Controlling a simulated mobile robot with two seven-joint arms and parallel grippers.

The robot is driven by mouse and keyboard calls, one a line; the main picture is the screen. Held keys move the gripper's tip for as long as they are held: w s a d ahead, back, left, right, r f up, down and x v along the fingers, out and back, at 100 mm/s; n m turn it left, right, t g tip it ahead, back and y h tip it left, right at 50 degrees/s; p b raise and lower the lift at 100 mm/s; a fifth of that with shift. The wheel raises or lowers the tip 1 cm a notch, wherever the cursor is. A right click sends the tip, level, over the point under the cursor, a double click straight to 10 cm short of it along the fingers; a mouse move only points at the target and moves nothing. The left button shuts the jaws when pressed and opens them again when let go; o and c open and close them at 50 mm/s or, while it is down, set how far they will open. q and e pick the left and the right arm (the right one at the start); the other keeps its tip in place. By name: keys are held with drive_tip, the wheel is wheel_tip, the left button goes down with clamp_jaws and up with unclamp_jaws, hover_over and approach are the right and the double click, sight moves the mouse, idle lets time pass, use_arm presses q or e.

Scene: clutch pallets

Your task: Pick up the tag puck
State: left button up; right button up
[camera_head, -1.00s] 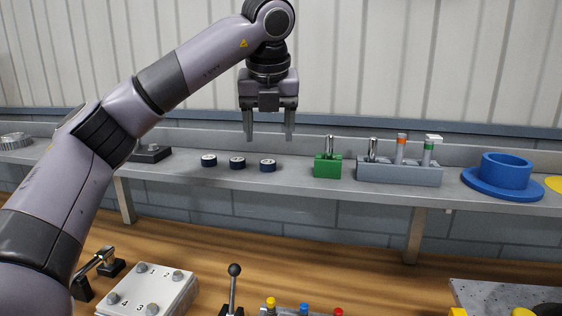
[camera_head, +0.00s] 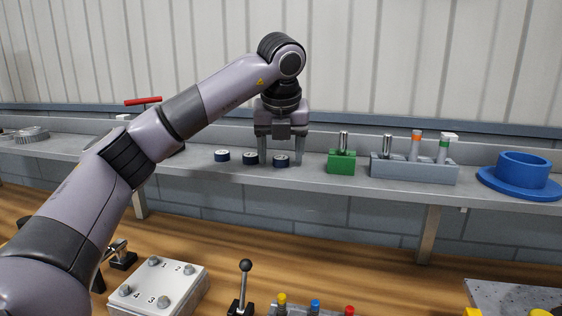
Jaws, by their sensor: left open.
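Three small dark blue pucks with pale tops stand in a row on the grey shelf (camera_head: 360,187): a left puck (camera_head: 222,156), a middle puck (camera_head: 250,158) and a right puck (camera_head: 281,161). I cannot tell by looks which is the tag puck. My left gripper (camera_head: 281,156) points down at the right puck. Its fingers are apart, one on each side of that puck in the picture, with the tips about at its height. I see no contact. My right gripper is not in view.
A green block (camera_head: 341,168) with a metal pin stands right of the pucks, then a grey rack (camera_head: 413,175) with several pins and a blue flanged ring (camera_head: 522,172). Below are a numbered white plate (camera_head: 150,290), a black-knobbed lever (camera_head: 245,285) and coloured buttons (camera_head: 315,306).

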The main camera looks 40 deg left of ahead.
use_arm(q)
drive_tip(key=c, duration=1.1)
wheel_tip(320, 180, up, 10)
drive_tip(key=p, duration=0.2)
wheel_tip(320, 180, up, 10)
hover_over(281, 158)
